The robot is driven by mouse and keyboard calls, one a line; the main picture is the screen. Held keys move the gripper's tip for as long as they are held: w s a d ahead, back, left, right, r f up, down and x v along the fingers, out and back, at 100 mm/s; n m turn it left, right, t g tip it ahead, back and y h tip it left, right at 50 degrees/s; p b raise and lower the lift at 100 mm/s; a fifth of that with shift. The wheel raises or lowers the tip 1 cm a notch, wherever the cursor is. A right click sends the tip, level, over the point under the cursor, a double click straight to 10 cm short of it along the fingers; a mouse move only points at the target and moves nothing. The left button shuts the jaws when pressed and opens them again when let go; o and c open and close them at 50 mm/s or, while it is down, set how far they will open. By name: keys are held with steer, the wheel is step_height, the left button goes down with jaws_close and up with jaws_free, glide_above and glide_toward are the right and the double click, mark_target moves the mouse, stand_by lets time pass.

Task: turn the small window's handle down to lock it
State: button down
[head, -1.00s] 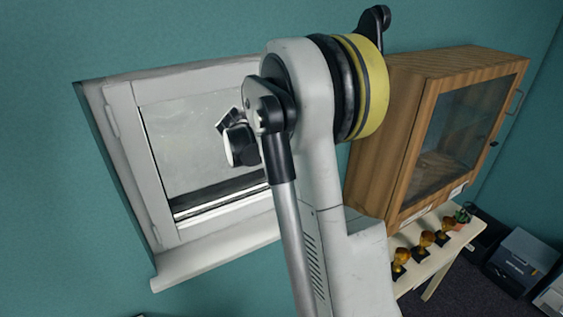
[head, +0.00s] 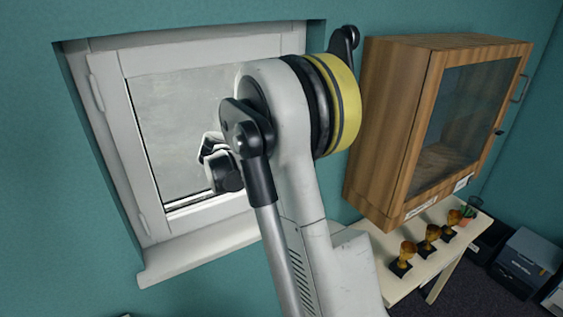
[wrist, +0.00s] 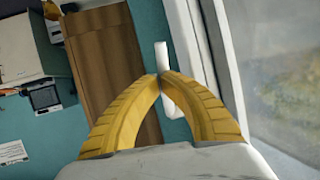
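The small window (head: 115,110), white-framed with a grey pane, is set in the teal wall at the left of the head view. My arm covers its right part there, and its handle and my fingertips are hidden. In the wrist view, the pale window frame (wrist: 205,60) and glass fill the right side. The white handle (wrist: 162,56) shows as a narrow bar beyond my fingertips, with its lower part between my fingers. My gripper (wrist: 161,77) has its yellow fingertips brought together, overlapping the handle in the picture. I cannot tell whether they touch it.
A wooden glass-fronted cabinet (head: 385,130) hangs right of the window. Below it, a pale table (head: 392,280) carries several small trophies and a plant. Dark boxes (head: 525,260) stand on the floor at far right. A white sill (head: 190,258) juts out below the window.

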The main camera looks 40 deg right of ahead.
steer(key=shift+s+d+f+n+h+b, duration=0.1)
steer(key=shift+d+f+h+b, duration=0.15)
steer(key=shift+d+h+b, duration=0.45)
steer(key=shift+s+d+f+n+h+b, duration=0.15)
steer(key=shift+f+h+b, duration=0.15)
steer(key=shift+b, duration=0.75)
steer(key=shift+s+d+f+n+h+b, duration=0.1)
steer(key=shift+d+f+h+b, duration=0.1)
steer(key=shift+d+h+b, duration=0.4)
steer(key=shift+a+b, duration=0.15)
steer(key=shift+b, duration=0.15)
